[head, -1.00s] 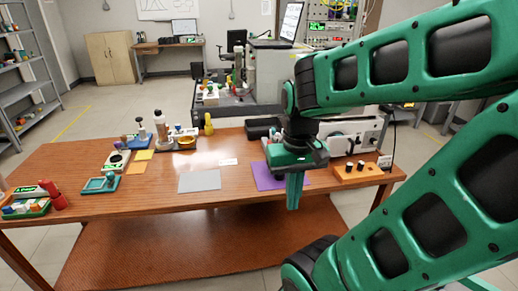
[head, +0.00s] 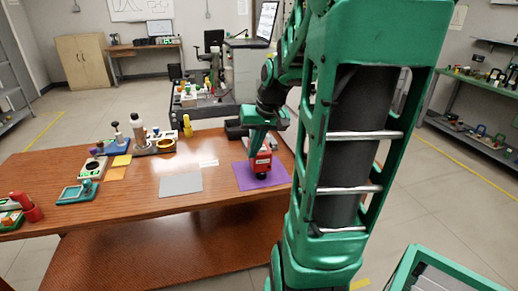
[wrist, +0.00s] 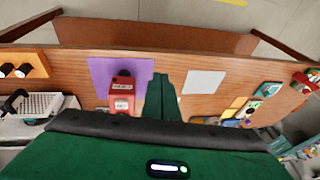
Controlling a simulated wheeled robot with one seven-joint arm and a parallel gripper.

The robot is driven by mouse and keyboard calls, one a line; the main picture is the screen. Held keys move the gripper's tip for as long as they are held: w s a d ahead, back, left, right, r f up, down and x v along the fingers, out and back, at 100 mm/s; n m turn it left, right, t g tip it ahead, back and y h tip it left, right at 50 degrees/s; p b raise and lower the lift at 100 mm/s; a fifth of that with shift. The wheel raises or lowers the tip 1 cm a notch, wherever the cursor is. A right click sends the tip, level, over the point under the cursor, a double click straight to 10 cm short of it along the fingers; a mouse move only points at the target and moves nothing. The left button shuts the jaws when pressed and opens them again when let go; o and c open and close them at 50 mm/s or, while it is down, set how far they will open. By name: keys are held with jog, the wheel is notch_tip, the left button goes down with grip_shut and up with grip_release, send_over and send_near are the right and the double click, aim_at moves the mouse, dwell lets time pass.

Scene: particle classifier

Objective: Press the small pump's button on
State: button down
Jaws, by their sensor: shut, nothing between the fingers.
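A small red box-shaped device (head: 263,161) with a pale label and a dark part at its front stands on a purple mat (head: 243,178), at the right part of the wooden table. I take it for the small pump; its label is too small to read. It also shows in the wrist view (wrist: 122,96), just left of my gripper (wrist: 163,84). In the head view my gripper (head: 254,148) points down at the device's upper left side. Its green fingers are shut and empty. I cannot tell whether they touch the device, and no button can be made out.
A grey mat (head: 181,185) lies left of the purple one, with bare table between. Bottles and small devices stand farther left. A dark object (head: 236,128) lies behind my gripper.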

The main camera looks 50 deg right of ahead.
jog(key=w+d+t, duration=0.3)
jog(key=w+d, duration=0.3)
jog(key=d, duration=0.2)
notch_tip(320, 180, up, 3)
jog(key=m+t, duration=0.1)
jog(key=t, duration=0.1)
send_over(264, 148)
jog(key=shift+y, duration=0.3)
jog(key=shift+s, duration=0.1)
jog(key=shift+a+f, duration=0.1)
jog(key=shift+f, duration=4.3)
jog(key=shift+f, duration=0.15)
jog(key=shift+f, duration=0.2)
jog(key=shift+f, duration=0.9)
jog(key=shift+r, duration=1.3)
